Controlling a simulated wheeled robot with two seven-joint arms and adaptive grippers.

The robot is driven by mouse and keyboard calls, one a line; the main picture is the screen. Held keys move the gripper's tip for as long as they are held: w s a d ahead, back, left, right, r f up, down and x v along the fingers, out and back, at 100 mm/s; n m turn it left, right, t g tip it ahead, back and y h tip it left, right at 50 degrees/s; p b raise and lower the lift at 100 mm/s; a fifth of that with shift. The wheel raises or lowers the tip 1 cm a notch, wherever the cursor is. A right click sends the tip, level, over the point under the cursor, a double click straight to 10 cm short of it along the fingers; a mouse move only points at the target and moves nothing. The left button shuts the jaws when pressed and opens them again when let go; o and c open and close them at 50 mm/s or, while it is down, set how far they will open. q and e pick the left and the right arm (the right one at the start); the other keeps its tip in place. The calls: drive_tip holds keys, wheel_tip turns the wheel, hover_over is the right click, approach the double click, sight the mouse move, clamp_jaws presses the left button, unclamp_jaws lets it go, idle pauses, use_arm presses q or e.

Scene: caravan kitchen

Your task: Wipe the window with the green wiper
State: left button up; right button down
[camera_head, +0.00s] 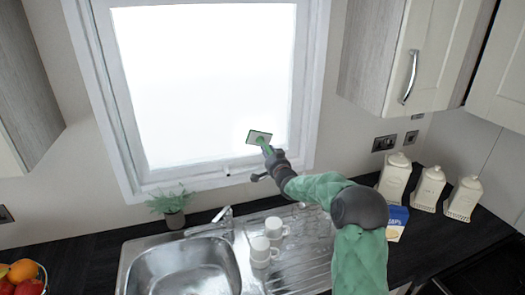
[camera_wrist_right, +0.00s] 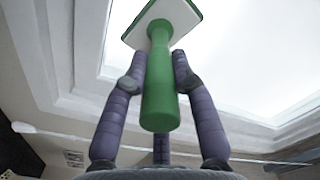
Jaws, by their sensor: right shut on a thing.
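The window (camera_head: 200,75) is a bright white pane in a white frame, above the sink. The green wiper (camera_head: 259,138) has a flat head with a white face and green rim and stands in front of the lower right part of the pane. My right gripper (camera_head: 272,157) is shut on its handle. In the right wrist view the green handle (camera_wrist_right: 160,85) sits between the fingers, and the wiper head (camera_wrist_right: 185,12) points up toward the pane (camera_wrist_right: 235,70). I cannot tell whether the head touches the glass. My left gripper is not in view.
A potted plant (camera_head: 173,207), a tap (camera_head: 222,214), a sink (camera_head: 180,268) and white mugs (camera_head: 262,250) lie below the window. Canisters (camera_head: 428,188) and a blue box (camera_head: 397,220) stand at right. Wall cabinets (camera_head: 430,50) flank the window. A fruit bowl (camera_head: 24,278) is bottom left.

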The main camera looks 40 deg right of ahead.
drive_tip(key=shift+s+d+p, duration=1.15)
drive_tip(key=shift+s+d, duration=0.2)
drive_tip(key=shift+d, duration=2.7)
drive_tip(key=v, duration=0.1)
drive_tip(key=b+v, duration=0.1)
drive_tip(key=v, duration=0.3)
drive_tip(key=shift+s+d+b, duration=0.1)
drive_tip(key=shift+d+b, duration=0.15)
drive_tip(key=shift+b, duration=0.15)
